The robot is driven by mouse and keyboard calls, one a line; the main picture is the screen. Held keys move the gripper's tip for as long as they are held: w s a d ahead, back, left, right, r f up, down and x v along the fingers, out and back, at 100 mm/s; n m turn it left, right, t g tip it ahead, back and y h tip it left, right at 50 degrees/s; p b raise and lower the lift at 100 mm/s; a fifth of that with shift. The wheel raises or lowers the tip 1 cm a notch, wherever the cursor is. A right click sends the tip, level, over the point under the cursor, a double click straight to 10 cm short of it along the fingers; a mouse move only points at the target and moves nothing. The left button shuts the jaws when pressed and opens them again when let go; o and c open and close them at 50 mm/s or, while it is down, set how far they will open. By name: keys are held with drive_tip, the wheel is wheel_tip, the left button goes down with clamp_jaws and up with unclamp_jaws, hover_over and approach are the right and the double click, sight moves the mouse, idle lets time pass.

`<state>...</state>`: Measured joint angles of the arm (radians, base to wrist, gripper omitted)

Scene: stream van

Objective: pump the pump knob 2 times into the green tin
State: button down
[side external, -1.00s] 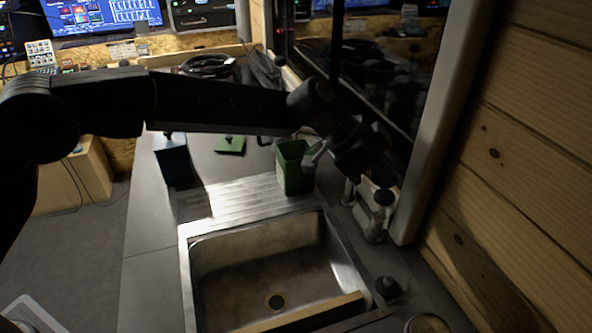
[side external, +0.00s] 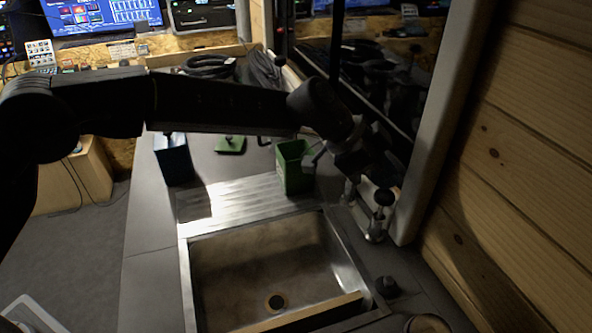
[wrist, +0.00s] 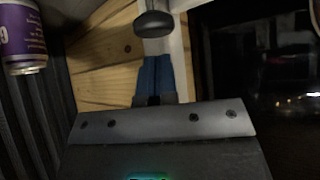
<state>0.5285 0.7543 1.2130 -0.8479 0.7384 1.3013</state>
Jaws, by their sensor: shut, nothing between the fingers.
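The green tin (side external: 294,167) stands open-topped beside the sink's ribbed drainer, in the side external view. The dark round pump knob (side external: 384,197) sits on a metal pump (side external: 376,227) right of the sink, by the window post. The knob also shows at the top of the wrist view (wrist: 154,24). My gripper (wrist: 154,62) is shut and empty, its blue fingers pointing toward the knob. In the side external view my dark wrist hangs just above and left of the knob. Whether the fingertips touch the knob I cannot tell. A spout near the tin is partly hidden by my arm.
The steel sink (side external: 206,293) lies in front, with a wooden strip across its near part. A blue tin (side external: 174,163) and a green lid (side external: 230,145) stand behind. A window and wooden wall (side external: 520,160) close off the right. A purple can (wrist: 24,35) shows in the wrist view.

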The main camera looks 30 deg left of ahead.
sight(377, 193)
drive_tip(key=shift+f, duration=0.15)
drive_tip(key=shift+f, duration=2.3)
drive_tip(key=shift+r, duration=2.45)
drive_tip(key=shift+f, duration=0.2)
drive_tip(key=shift+f, duration=2.3)
drive_tip(key=shift+r, duration=0.1)
drive_tip(key=shift+r, duration=2.4)
